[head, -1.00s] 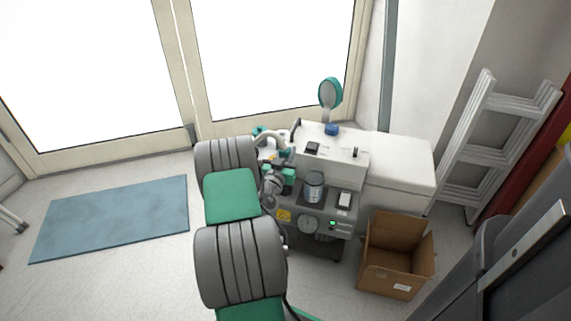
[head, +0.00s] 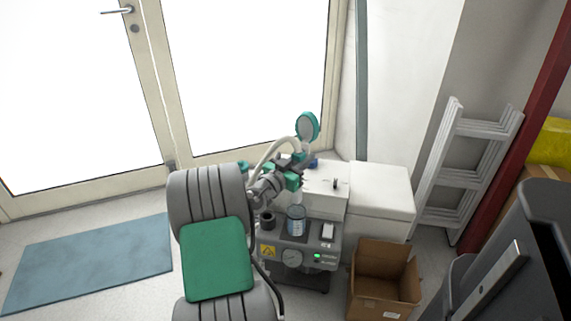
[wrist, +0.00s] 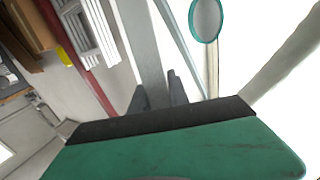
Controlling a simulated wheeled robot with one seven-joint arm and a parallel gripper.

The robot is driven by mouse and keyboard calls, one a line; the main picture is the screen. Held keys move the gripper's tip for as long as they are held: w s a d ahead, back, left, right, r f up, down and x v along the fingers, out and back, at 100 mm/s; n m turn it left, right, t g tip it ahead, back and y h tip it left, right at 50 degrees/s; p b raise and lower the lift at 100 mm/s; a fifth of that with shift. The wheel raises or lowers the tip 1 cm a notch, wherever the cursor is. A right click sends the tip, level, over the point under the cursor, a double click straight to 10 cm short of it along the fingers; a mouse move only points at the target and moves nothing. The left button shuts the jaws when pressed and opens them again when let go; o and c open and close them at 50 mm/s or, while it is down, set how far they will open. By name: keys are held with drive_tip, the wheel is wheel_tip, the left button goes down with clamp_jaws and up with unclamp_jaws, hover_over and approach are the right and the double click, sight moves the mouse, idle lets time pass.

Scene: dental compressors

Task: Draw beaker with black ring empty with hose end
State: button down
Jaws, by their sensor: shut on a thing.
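A clear beaker (head: 296,222) with bluish contents stands on the front shelf of the grey compressor unit. I cannot make out a black ring on it for certain. My gripper (head: 301,158) is above and behind the beaker, at the end of my grey and green arm. It is shut on a pale hose (head: 262,157), which arches up from the left to it. The hose end is hard to make out; a pale piece shows just above the beaker. In the wrist view my dark fingers (wrist: 160,94) show beyond the green housing, and neither hose nor beaker is visible.
A dark cup-like piece (head: 268,221) stands left of the beaker, and a small white-topped block (head: 327,231) right of it. A teal-rimmed round disc (head: 307,127) rises behind. An open cardboard box (head: 383,283) is on the floor at right, a ladder (head: 466,170) beyond it.

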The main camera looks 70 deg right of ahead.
wheel_tip(320, 180, down, 13)
drive_tip(key=b, duration=1)
drive_tip(key=shift+r, duration=0.15)
drive_tip(key=shift+f+b, duration=0.45)
drive_tip(key=shift+b, duration=0.2)
drive_tip(key=shift+r, duration=0.1)
idle(1.3)
wheel_tip(320, 180, up, 12)
drive_tip(key=p, duration=0.7)
drive_tip(key=shift+r, duration=0.2)
